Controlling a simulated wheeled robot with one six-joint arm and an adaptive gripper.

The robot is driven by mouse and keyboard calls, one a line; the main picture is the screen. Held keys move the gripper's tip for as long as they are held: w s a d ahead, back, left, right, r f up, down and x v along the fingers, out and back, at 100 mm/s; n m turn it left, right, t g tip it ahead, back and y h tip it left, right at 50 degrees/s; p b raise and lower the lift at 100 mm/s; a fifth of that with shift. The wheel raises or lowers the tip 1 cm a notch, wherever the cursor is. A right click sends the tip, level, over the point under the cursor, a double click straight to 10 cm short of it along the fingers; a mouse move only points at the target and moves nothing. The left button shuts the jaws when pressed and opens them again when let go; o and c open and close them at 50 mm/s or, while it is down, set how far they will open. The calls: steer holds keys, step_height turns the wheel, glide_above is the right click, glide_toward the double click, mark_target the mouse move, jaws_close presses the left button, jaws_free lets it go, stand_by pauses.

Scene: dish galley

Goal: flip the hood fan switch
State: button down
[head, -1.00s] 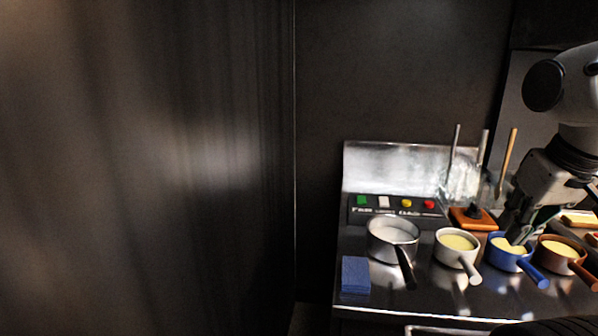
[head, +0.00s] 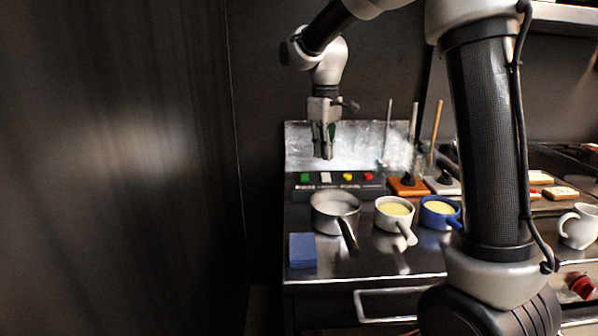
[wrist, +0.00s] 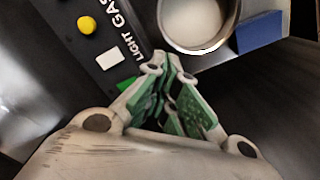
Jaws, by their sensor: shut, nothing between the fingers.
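The dark switch panel (head: 337,191) stands at the back of the steel counter, with a row of coloured switches. The green switch (head: 305,177) is at its left end, where the fan label showed earlier. In the wrist view the green switch (wrist: 125,85) is partly hidden behind a finger, beside the white switch (wrist: 110,58) and its LIGHT label. My gripper (head: 324,156) points down above the panel, apart from it, slightly right of the green switch in the head view. In the wrist view my gripper (wrist: 168,70) is shut and empty.
A steel pot (head: 335,212) stands just in front of the panel, with a blue block (head: 302,250) to its front left. A white pan (head: 394,212) and a blue pan (head: 440,212) stand to the right. Tall utensils (head: 412,125) rise behind. A dark wall (head: 120,170) lies left.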

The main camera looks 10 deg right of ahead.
steer(key=w+a+n, duration=0.3)
steer(key=w+a, duration=0.1)
steer(key=w, duration=0.4)
step_height(320, 180, up, 4)
steer(key=n, duration=0.5)
glide_above(300, 180)
steer(key=shift+s+a+r, duration=0.15)
steer(key=shift+s, duration=0.2)
step_height(300, 180, down, 14)
steer(key=shift+s+f, duration=0.1)
steer(key=shift+f, duration=0.25)
steer(key=shift+w+r, duration=0.35)
steer(key=shift+w, duration=0.4)
